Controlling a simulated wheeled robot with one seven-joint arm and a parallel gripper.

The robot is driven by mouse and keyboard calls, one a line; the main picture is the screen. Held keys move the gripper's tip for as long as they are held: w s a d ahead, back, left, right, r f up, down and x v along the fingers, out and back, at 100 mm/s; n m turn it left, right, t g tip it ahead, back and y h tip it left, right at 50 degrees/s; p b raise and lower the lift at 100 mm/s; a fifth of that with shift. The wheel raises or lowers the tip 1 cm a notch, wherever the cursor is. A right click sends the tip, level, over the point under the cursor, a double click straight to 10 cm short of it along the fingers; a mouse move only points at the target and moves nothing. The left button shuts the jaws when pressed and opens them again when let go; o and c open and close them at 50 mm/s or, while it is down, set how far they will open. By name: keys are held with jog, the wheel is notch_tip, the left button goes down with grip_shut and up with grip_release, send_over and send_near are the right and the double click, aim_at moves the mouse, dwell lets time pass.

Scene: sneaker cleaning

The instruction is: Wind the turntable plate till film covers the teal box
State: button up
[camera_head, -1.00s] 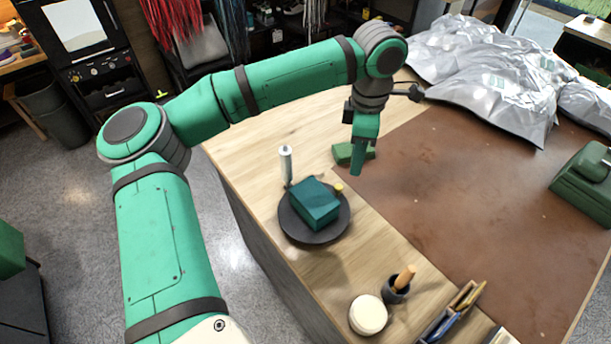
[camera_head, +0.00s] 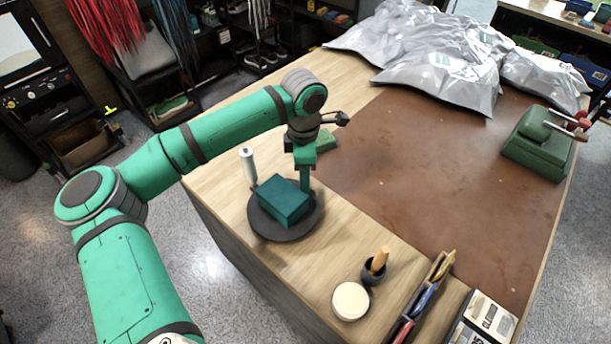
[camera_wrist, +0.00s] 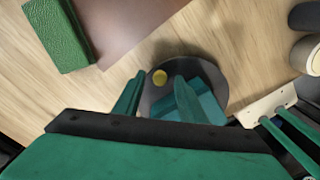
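The dark round turntable plate (camera_head: 265,226) lies on the wooden tabletop, with the teal box (camera_head: 283,200) on it. No film is visible on the box. A white upright roll (camera_head: 248,166) stands just behind the plate. My gripper (camera_head: 305,187) points down at the plate's right edge, close beside the box. In the wrist view, its two green fingers (camera_wrist: 159,80) are spread apart. The box (camera_wrist: 205,98) is partly hidden behind a finger. The knob is hidden in the head view.
A green block (camera_head: 324,140) lies behind my gripper, beside the brown mat (camera_head: 420,180). A white round tin (camera_head: 350,301), a dark cup (camera_head: 372,272) and a tool tray (camera_head: 425,290) stand at the front. Silver bags (camera_head: 440,65) fill the back.

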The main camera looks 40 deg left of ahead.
jog(key=shift+s+f, duration=0.1)
jog(key=shift+f, duration=0.15)
grip_shut()
jog(key=shift+d, duration=0.1)
jog(key=shift+w, duration=0.2)
